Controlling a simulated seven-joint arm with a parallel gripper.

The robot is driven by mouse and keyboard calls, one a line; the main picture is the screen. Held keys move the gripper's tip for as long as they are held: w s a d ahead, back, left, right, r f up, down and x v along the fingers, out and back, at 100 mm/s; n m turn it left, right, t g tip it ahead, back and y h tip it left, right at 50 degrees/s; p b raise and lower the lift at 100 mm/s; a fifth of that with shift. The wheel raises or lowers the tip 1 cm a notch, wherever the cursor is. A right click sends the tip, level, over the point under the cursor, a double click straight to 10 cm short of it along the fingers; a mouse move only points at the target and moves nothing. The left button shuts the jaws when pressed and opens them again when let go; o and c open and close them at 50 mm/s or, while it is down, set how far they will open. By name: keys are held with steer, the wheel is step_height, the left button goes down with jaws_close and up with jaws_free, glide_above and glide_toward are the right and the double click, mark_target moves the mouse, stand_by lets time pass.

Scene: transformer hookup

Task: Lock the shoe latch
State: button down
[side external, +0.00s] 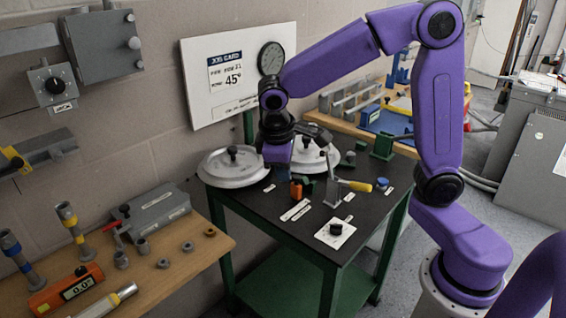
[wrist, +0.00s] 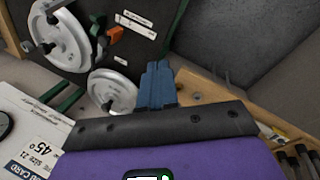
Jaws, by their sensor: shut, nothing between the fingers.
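A grey upright bracket (side external: 333,191) with a yellow-handled lever (side external: 355,185) stands on the dark table; the lever lies roughly level, pointing right. It may be the shoe latch, but no readable label confirms this. An orange block (side external: 296,190) with green parts beside it sits to its left, and the orange block also shows in the wrist view (wrist: 115,34). My gripper (side external: 277,156) is above the table's left part, near two pale discs, apart from the lever. In the wrist view its blue-grey fingers (wrist: 157,84) are together and empty.
The pale discs (side external: 232,169) (side external: 318,155) lie at the table's back. A white job card board (side external: 225,105) stands close behind my gripper. A wooden bench (side external: 190,255) with tools is at the left. A white plate with a dark knob (side external: 336,229) sits at the table's front.

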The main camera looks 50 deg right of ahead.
steer(key=w+d+f+m+h, duration=0.1)
steer(key=w+d+m, duration=0.2)
steer(key=w+d, duration=0.2)
steer(key=w+d+m+g+h, duration=0.1)
steer(key=w+d, duration=0.4)
steer(key=w, duration=0.6)
steer(key=shift+d+f+m+h, duration=0.25)
steer(key=shift+f+m+h, duration=0.1)
steer(key=shift+m+h, duration=0.55)
steer(key=shift+f, duration=0.1)
steer(key=x, duration=1.3)
steer(key=shift+s+d+f, duration=0.1)
steer(key=shift+s+f, duration=0.05)
steer(key=shift+f, duration=0.3)
